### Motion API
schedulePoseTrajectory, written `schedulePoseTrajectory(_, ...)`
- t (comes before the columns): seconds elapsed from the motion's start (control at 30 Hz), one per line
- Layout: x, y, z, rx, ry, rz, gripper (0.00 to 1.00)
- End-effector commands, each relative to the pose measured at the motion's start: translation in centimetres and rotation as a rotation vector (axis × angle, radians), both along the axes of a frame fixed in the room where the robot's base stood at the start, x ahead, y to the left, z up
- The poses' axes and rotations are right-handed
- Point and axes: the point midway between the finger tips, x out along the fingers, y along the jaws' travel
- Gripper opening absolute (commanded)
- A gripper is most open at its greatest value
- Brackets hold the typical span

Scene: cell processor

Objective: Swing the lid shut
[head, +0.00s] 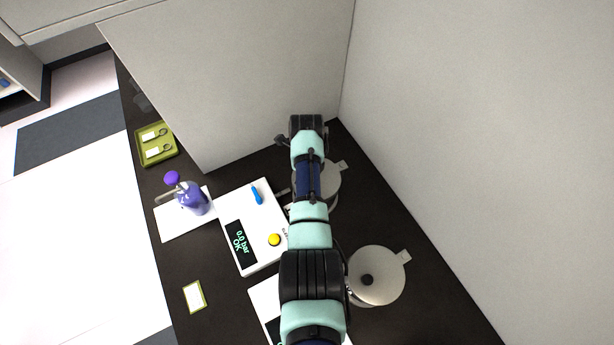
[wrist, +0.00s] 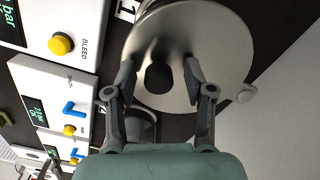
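A round metal lid (wrist: 215,45) with a black knob (wrist: 158,77) fills the upper middle of the wrist view. My gripper (wrist: 158,73) is open, with one finger on each side of the knob; I cannot tell whether they touch it. In the head view a metal vessel (head: 331,183) is partly hidden under my arm, with a hinge tab on its right. How far this lid is swung is not clear.
A second vessel (head: 385,290) with a black-knobbed lid stands nearer. A white control box (head: 262,262) with a yellow button and blue handle, a purple flask (head: 193,198) and a green tray (head: 155,146) stand left. Walls close the back and right.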

Motion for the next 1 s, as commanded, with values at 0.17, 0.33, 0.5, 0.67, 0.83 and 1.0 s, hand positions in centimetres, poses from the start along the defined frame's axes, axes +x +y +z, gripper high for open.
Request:
schedulePoseTrajectory(0.17, 0.0, 0.0, 0.0, 0.0, 0.001, 0.0, 0.53)
schedulePoseTrajectory(0.33, 0.1, 0.0, 1.3, 0.0, -0.001, 0.0, 0.53)
schedulePoseTrajectory(0.5, 0.1, 0.0, 5.4, 0.0, -0.005, 0.0, 0.53)
schedulePoseTrajectory(0.67, 0.1, 0.0, 9.2, 0.0, -0.003, 0.0, 0.53)
schedulePoseTrajectory(0.83, 0.0, 0.0, 11.5, 0.0, 0.0, 0.0, 0.53)
schedulePoseTrajectory(1.0, 0.0, 0.0, 12.1, 0.0, 0.0, 0.0, 0.53)
